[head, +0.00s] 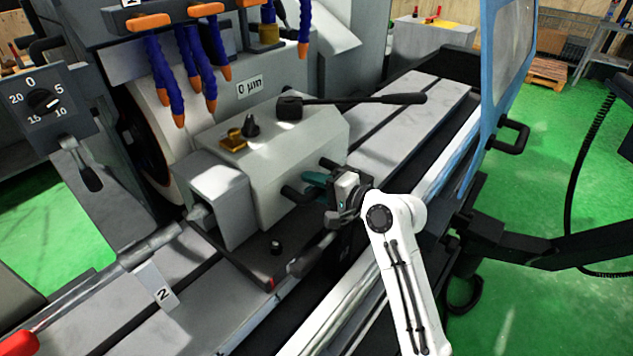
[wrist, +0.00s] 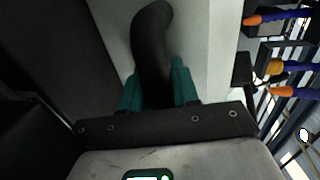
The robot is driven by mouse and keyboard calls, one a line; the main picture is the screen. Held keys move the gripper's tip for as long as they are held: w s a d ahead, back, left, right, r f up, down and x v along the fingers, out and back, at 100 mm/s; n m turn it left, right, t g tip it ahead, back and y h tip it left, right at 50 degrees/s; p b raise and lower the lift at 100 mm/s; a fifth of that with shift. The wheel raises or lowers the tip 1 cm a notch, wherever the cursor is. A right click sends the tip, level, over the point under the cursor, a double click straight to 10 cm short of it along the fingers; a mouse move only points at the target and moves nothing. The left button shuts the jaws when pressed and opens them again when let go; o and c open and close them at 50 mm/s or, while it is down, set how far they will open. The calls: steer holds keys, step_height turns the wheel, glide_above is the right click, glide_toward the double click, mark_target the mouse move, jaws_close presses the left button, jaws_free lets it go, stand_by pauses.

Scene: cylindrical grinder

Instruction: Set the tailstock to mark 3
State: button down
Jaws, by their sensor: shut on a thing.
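The tailstock (head: 300,165) is a grey block on the machine's bed, with a long black lever (head: 350,100) on top. A red pointer (head: 270,283) sits at its base corner. My gripper (head: 312,186) has teal fingers and is shut on a dark handle at the tailstock's right side. The wrist view shows this handle (wrist: 152,35) standing out between the teal fingers (wrist: 155,82). A number plate "2" (head: 163,294) is on the bed to the lower left of the pointer. I see no plate marked 3.
A dial (head: 45,100) is at the left. The bed (head: 415,115) behind the tailstock is clear. A blue-framed door (head: 487,70) stands at the right.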

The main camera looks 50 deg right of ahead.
steer(key=shift+w, duration=0.1)
steer(key=c, duration=1.1)
jaws_free()
steer(key=shift+w+d+f, duration=0.1)
steer(key=shift+d, duration=0.05)
steer(key=shift+c, duration=0.2)
steer(key=shift+o, duration=1.1)
steer(key=shift+d, duration=0.15)
steer(key=s+r+b, duration=0.2)
steer(key=s, duration=0.8)
steer(key=shift+s+d+r, duration=0.15)
steer(key=shift+s, duration=0.2)
